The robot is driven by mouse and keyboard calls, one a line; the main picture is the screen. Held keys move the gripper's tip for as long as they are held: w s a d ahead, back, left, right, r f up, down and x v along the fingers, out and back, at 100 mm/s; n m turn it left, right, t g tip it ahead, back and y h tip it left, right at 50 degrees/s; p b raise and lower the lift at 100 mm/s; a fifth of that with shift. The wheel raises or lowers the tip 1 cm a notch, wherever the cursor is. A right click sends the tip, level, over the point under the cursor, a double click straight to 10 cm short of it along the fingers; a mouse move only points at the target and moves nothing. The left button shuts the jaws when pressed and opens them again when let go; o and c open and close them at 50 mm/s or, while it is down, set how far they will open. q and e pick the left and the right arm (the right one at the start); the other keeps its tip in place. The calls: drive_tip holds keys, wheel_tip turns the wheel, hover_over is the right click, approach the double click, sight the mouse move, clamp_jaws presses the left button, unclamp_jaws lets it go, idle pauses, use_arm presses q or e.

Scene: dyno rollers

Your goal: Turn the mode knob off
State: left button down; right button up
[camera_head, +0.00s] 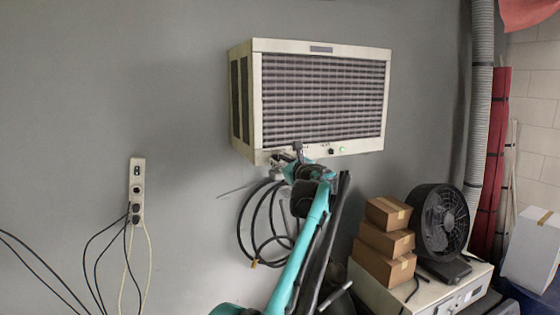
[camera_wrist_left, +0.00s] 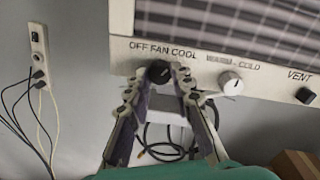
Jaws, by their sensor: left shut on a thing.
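The air unit (camera_head: 325,47) is a cream box with a dark grille on the grey wall. The mode knob (camera_wrist_left: 158,71) is round and black, under the words OFF FAN COOL at the left of the panel (camera_wrist_left: 122,60). My left gripper (camera_head: 284,158) is at the unit's lower left edge; in the wrist view (camera_wrist_left: 158,80) its fingertips are on either side of the mode knob, shut on it. Where the knob points is too small to tell. The gripper hides the knob in the head view. My right gripper is not in view.
A white WARM-COLD knob (camera_wrist_left: 230,83) is close right of the gripper, with a black VENT knob (camera_wrist_left: 305,95) beyond. Black cable coils (camera_head: 244,225) hang below the unit. A power strip (camera_head: 137,190) is at left. Boxes (camera_head: 385,240) and a fan (camera_head: 438,222) stand lower right.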

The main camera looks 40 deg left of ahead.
use_arm(q)
drive_tip(key=n, duration=0.3)
drive_tip(key=shift+n+p, duration=0.3)
drive_tip(key=shift+p, duration=0.05)
drive_tip(key=n, duration=0.4)
drive_tip(key=shift+n, duration=0.3)
drive_tip(key=n, duration=0.4)
drive_tip(key=shift+s+p, duration=0.1)
drive_tip(key=shift+p, duration=0.3)
drive_tip(key=shift+f+n, duration=0.1)
drive_tip(key=shift+n, duration=2)
drive_tip(key=c, duration=1.3)
unclamp_jaws()
drive_tip(key=v, duration=1.2)
drive_tip(key=shift+s, duration=0.15)
